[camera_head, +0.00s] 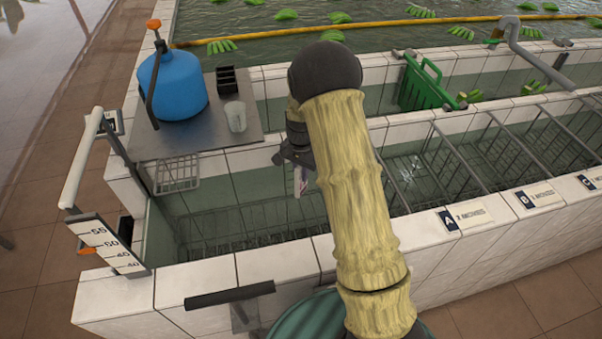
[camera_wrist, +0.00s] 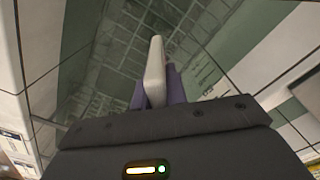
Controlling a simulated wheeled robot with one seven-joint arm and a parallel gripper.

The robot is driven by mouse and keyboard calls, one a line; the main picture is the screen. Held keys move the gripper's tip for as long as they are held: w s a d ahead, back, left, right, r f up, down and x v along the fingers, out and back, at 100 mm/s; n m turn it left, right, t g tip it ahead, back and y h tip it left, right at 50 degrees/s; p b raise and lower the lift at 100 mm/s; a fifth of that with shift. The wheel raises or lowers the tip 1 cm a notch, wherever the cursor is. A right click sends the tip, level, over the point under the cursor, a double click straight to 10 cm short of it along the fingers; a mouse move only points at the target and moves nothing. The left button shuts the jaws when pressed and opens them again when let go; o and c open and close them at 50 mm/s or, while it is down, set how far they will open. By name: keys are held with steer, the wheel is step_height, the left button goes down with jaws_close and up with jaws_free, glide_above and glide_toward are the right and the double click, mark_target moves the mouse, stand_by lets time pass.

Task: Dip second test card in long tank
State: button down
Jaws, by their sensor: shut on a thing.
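My gripper (camera_head: 298,160) points down over the left part of the long tiled tank (camera_head: 225,185), above the wire racks in it. It is shut on a pale, narrow card (camera_head: 301,182). In the wrist view the card (camera_wrist: 154,72) shows nearly edge-on between the two purple fingers (camera_wrist: 175,84), its far end towards the wire grid. In the head view, the arm hides part of the tank, and I cannot tell whether the card's lower end touches the water.
A steel shelf (camera_head: 150,147) at the tank's left end bears a blue jug (camera_head: 178,88), a black holder (camera_head: 227,81) and a clear beaker (camera_head: 236,115). A small wire basket (camera_head: 177,174) hangs below. Dividing bars (camera_head: 465,160) cross the tank's right part. A green crate (camera_head: 418,84) is behind.

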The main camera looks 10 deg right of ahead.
step_height(320, 180, up, 16)
steer(key=p, duration=1.1)
stand_by(1.2)
steer(key=s+f+n+b, duration=0.1)
steer(key=s+f+n, duration=0.3)
steer(key=f, duration=0.6)
steer(key=s+f+n+b, duration=0.2)
steer(key=f+n, duration=0.3)
steer(key=f, duration=0.5)
steer(key=shift+s, duration=0.9)
steer(key=shift+r, duration=0.1)
